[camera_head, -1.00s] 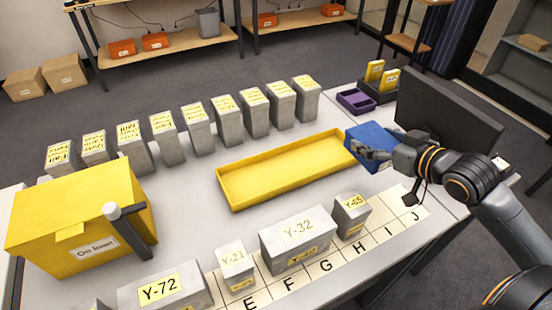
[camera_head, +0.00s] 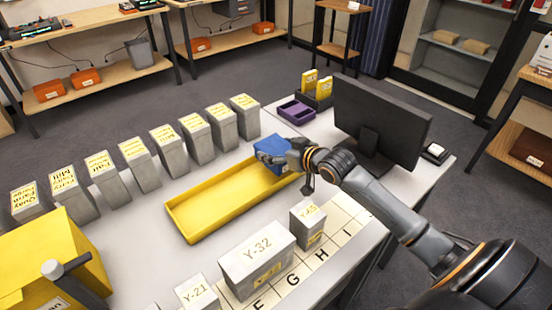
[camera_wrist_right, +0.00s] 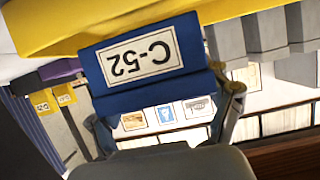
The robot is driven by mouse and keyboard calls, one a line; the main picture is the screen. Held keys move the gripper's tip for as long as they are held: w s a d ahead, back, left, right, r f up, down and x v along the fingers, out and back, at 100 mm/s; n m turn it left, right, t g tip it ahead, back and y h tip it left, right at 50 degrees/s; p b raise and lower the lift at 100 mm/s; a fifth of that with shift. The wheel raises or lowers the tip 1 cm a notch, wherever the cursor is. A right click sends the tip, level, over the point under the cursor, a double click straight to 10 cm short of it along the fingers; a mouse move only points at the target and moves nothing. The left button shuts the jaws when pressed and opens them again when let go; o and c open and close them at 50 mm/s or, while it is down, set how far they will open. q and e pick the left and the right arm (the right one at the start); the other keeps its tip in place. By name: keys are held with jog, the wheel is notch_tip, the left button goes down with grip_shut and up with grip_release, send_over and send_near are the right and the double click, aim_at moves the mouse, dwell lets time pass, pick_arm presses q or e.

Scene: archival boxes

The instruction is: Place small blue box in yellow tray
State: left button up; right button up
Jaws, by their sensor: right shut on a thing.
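The small blue box (camera_head: 270,150) is in my right gripper (camera_head: 275,157), at the far right end of the yellow tray (camera_head: 205,230). In the right wrist view the blue box (camera_wrist_right: 155,95) shows an upside-down label C-52, with my right gripper's fingers (camera_wrist_right: 172,122) on either side of it. The yellow tray (camera_wrist_right: 40,30) fills the top of that view. The box appears to overlap the tray's end; I cannot tell its height above the tray floor. The visible part of the tray is empty.
A row of grey labelled boxes (camera_head: 140,165) stands behind the tray. Boxes Y-32 (camera_head: 257,258) and Y-65 (camera_head: 308,220) stand in front. A monitor (camera_head: 375,120), a purple tray (camera_head: 296,112) and a large yellow box (camera_head: 30,265) are also on the table.

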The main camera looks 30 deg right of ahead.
jog(key=shift+w+f, duration=0.2)
jog(key=shift+f, duration=0.05)
notch_tip(320, 180, down, 2)
jog(key=shift+a+f, duration=0.1)
jog(key=shift+f, duration=0.1)
pick_arm(q)
jog(key=shift+s+a, duration=0.2)
jog(key=shift+s, duration=0.25)
pick_arm(e)
jog(key=shift+f, duration=0.35)
jog(key=o, duration=1.3)
jog(key=shift+f, duration=0.1)
pick_arm(q)
jog(key=shift+r+p, duration=0.3)
pick_arm(e)
jog(key=v, duration=1.2)
